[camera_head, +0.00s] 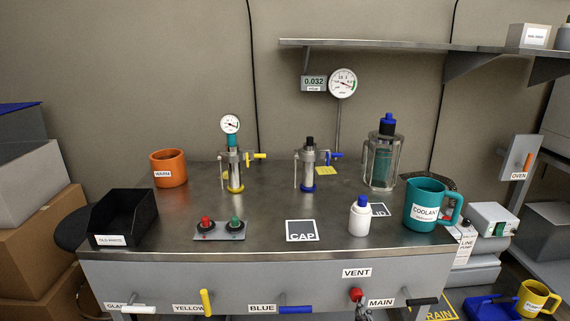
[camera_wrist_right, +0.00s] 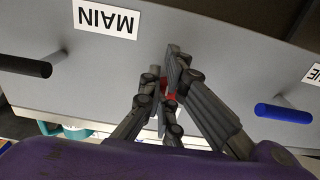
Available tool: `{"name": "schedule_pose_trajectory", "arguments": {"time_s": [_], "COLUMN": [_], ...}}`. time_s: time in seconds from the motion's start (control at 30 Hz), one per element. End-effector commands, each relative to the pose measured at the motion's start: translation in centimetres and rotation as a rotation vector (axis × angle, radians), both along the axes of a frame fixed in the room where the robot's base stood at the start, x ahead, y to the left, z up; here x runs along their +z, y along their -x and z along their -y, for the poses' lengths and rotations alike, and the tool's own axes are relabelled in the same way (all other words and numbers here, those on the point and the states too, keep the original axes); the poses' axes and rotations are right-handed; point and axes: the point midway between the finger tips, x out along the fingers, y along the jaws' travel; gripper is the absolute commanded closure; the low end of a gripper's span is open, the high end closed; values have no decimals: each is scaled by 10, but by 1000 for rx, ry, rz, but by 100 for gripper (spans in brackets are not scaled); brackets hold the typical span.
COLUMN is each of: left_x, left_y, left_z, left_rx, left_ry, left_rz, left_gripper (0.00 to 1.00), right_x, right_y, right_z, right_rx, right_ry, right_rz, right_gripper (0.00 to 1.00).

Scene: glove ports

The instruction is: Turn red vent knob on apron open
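The red vent knob (camera_head: 355,294) is on the grey apron below the VENT label (camera_head: 357,272). In the right wrist view the knob (camera_wrist_right: 169,88) shows as a small red patch among the fingers of my right gripper (camera_wrist_right: 168,90), which hide much of it. In the head view my right gripper (camera_head: 363,312) is just below the knob at the bottom edge. Its fingers are close together there, but whether they clasp the knob or only stand in front of it cannot be told. My left gripper is not in view.
The black MAIN handle (camera_head: 422,301) sticks out right of the knob, the blue handle (camera_head: 296,310) left. Yellow (camera_head: 206,302) and white (camera_head: 138,309) handles are farther left. A white bottle (camera_head: 360,217) and teal mug (camera_head: 426,205) stand on the bench (camera_head: 265,205) above.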

Motion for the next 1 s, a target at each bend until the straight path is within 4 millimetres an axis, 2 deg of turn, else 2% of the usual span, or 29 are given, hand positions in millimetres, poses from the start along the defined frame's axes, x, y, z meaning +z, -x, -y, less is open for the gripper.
{"name": "schedule_pose_trajectory", "arguments": {"time_s": [0.43,0.73,1.0], "left_x": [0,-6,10], "left_y": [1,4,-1], "left_z": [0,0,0], "left_rx": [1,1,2], "left_ry": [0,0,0], "left_rz": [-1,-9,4], "left_gripper": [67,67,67], "right_x": [3,-5,-3], "right_y": [-2,-1,27], "right_z": [2,6,6], "right_rx": [-2,-2,-1], "right_ry": [0,0,0], "right_rz": [6,3,2], "right_gripper": [100,100,100]}}
